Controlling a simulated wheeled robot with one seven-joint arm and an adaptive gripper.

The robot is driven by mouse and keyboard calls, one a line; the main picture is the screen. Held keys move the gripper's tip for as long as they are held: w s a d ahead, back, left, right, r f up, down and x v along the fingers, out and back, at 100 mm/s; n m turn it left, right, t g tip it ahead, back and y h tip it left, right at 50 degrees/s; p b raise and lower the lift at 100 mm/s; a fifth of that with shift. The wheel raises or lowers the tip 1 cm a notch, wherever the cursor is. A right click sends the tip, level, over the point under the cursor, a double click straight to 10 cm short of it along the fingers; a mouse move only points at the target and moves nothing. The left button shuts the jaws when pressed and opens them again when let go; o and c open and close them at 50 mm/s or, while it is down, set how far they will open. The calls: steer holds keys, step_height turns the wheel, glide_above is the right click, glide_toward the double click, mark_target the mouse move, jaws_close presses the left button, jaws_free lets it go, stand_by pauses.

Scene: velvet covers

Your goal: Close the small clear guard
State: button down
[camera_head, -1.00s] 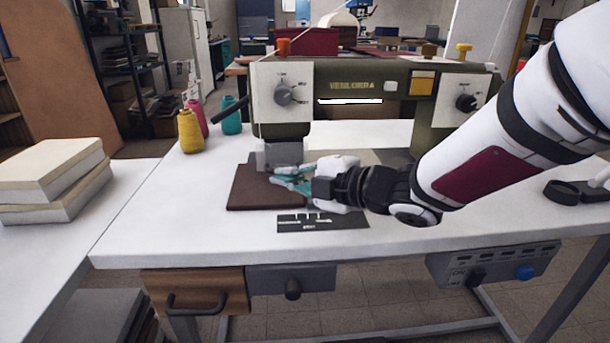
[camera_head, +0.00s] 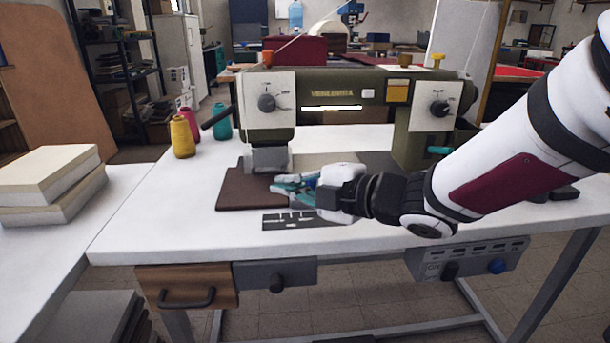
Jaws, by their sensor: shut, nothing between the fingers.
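The olive-green sewing machine (camera_head: 335,105) stands on the white table. A small greyish, see-through-looking block (camera_head: 268,158) hangs under its left head, above a dark brown flat cover (camera_head: 240,190); it looks like the small clear guard, but its hinge and exact angle are too small to tell. My gripper (camera_head: 288,188) has teal fingers and is shut and empty. It is just below and right of the block, low over the right part of the brown cover. The fingers hide part of the machine's bed, and I cannot tell whether they touch anything.
Yellow (camera_head: 183,135), magenta and teal thread cones stand left of the machine. A dark slotted plate (camera_head: 290,221) lies at the table's front. A grey control box (camera_head: 465,260) hangs under the front edge.

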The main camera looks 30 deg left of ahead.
mark_target(271, 174)
steer(key=p+v, duration=0.1)
steer(key=v, duration=0.4)
steer(key=shift+d+r, duration=0.1)
steer(key=shift+r, duration=0.05)
steer(key=c, duration=2.1)
jaws_free()
steer(key=shift+d, duration=0.2)
steer(key=shift+c, duration=0.2)
steer(key=o, duration=0.4)
steer(key=shift+w+d, duration=0.1)
steer(key=shift+d, duration=0.05)
steer(key=w, duration=0.2)
steer(key=w+d, duration=0.1)
steer(key=w, duration=0.1)
steer(key=shift+f+p, duration=0.3)
steer(key=shift+p, duration=0.1)
steer(key=shift+w+a+f, duration=0.2)
steer(key=shift+a, duration=0.25)
steer(key=b+x, duration=0.3)
steer(key=x, duration=0.9)
steer(key=shift+w+a+f, duration=0.1)
steer(key=shift+a+f, duration=0.05)
steer(key=shift+a, duration=0.2)
steer(key=shift+c, duration=0.4)
jaws_close()
